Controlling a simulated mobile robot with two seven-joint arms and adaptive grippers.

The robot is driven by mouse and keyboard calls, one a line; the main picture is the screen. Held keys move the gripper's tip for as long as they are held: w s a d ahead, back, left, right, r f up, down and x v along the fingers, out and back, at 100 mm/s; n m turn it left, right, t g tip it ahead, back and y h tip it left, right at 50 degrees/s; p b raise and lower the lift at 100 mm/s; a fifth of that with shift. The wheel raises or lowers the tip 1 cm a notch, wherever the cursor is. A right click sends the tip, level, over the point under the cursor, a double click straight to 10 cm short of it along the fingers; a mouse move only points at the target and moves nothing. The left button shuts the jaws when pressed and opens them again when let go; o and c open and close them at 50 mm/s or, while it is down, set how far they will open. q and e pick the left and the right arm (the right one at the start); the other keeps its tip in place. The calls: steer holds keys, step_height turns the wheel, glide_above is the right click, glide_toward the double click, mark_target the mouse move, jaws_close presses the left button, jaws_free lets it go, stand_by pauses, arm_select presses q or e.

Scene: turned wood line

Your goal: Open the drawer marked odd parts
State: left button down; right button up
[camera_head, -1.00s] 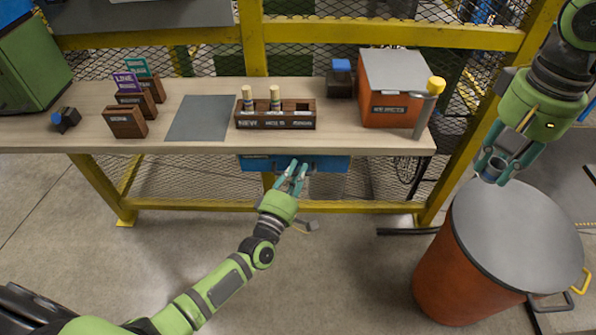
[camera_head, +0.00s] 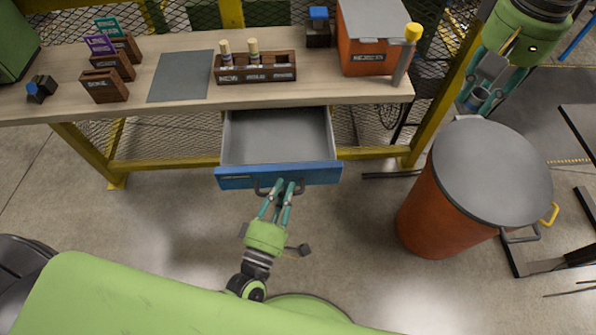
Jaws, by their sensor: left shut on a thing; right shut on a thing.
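The blue-fronted drawer (camera_head: 232,182) under the table is pulled well out. Its grey inside shows and looks empty. A small label on its front is too small to read. My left gripper (camera_head: 281,187) is shut on the dark drawer handle (camera_head: 261,190) at the middle of the front, and its fingers hide part of that handle.
The table (camera_head: 180,110) carries a wooden rack (camera_head: 255,76) with two pegs, a grey mat (camera_head: 180,77), small wooden holders (camera_head: 104,88) and an orange bin (camera_head: 366,57). An orange drum (camera_head: 423,212) with a grey lid stands right of the drawer. Floor left of the drawer is clear.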

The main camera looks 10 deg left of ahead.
arm_select(q)
steer(key=shift+s, duration=0.2)
steer(key=c, duration=1.4)
jaws_free()
steer(key=shift+s, duration=0.1)
steer(key=v, duration=1.1)
steer(key=shift+s, duration=0.4)
